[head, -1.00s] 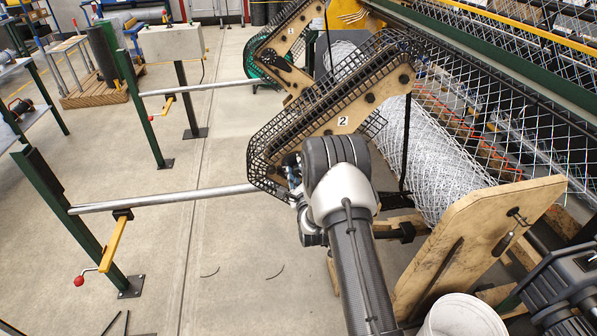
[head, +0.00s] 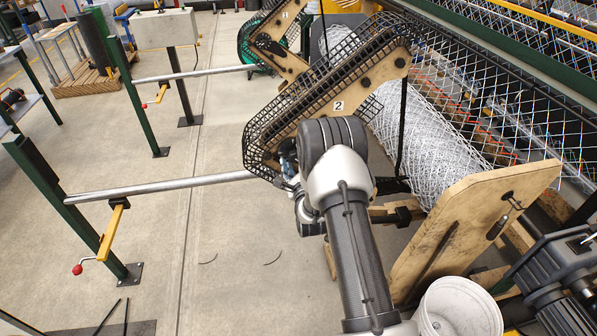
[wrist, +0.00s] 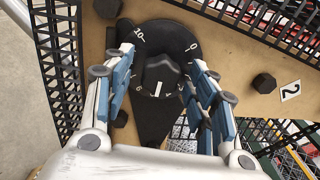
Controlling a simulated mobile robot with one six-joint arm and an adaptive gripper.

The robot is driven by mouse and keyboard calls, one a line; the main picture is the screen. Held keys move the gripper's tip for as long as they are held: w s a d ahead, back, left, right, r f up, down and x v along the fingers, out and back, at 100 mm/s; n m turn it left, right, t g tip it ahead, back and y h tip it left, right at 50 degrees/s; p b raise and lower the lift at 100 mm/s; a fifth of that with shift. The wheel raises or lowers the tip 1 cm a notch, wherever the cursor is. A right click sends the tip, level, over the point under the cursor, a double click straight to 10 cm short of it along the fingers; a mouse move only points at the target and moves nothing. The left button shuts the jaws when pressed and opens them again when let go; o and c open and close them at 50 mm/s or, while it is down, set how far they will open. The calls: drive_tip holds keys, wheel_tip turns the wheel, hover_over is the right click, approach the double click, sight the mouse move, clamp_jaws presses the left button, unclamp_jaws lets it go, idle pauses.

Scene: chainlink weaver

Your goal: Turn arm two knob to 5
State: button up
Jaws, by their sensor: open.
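Arm two is the wooden arm (head: 380,70) marked with a white "2" label (head: 338,106). The label also shows in the wrist view (wrist: 290,91). The black knob (wrist: 160,75) sits on a dark dial plate (wrist: 165,33) with white numerals; "10" reads at its upper left and "0" at its upper right. A white mark on the knob points down in the wrist view; the number there is too small to tell. My gripper (wrist: 160,68) is open, with a blue-padded finger on each side of the knob. In the head view my wrist hides the knob and most of the gripper.
Black mesh guards (head: 290,115) edge the arm close to my gripper. A wire mesh roll (head: 430,140) lies to the right. A wooden board (head: 470,225) and white bucket (head: 460,308) stand at front right. Floor on the left is mostly clear around a metal rail (head: 160,187).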

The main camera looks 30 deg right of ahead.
drive_tip(key=v, duration=1)
drive_tip(key=shift+s, duration=0.25)
drive_tip(key=shift+w+r, duration=0.1)
drive_tip(key=shift+r, duration=0.05)
drive_tip(key=s+a+r+n+g+y, duration=0.1)
drive_tip(key=a+r+n+g+y, duration=0.2)
drive_tip(key=r+n, duration=0.4)
drive_tip(key=s+a+r+n+g, duration=0.1)
drive_tip(key=a+r+n+g, duration=0.2)
drive_tip(key=a+r+n, duration=0.3)
drive_tip(key=s+a+r+n+g, duration=0.2)
drive_tip(key=s+n, duration=0.3)
drive_tip(key=s, duration=0.5)
drive_tip(key=s+a+r+n+g+y, duration=0.1)
drive_tip(key=s+a+r+n+g, duration=0.1)
drive_tip(key=s+n, duration=0.4)
drive_tip(key=s+a+r+n+g+y, duration=0.1)
drive_tip(key=s+n, duration=0.5)
drive_tip(key=s, duration=0.9)
wheel_tip(320, 180, up, 2)
drive_tip(key=a+g, duration=0.1)
drive_tip(key=a, duration=0.1)
drive_tip(key=shift+s+a+g, duration=0.25)
drive_tip(key=shift+s+g, duration=0.1)
drive_tip(key=shift+g, duration=0.05)
